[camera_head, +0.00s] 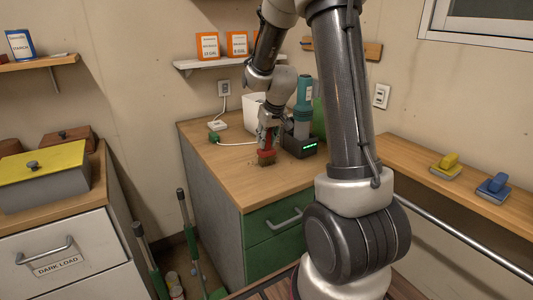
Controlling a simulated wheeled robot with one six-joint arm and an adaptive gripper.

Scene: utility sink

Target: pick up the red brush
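The red brush (267,158) is on the wooden counter top in the middle of the view, with its brownish bristle end low, at the counter surface. My gripper (268,142) points down right over the brush, around or against its upper part. The fingers are small and dark here and cover much of the brush's upper part. I cannot tell whether they are closed on it.
A dark charger-like dock (302,145) with green lights holds a teal tool (304,95) just right of my gripper. A white container (252,108) stands behind. A green plug (214,137) with a white cable lies left. The counter's front left (235,185) is clear.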

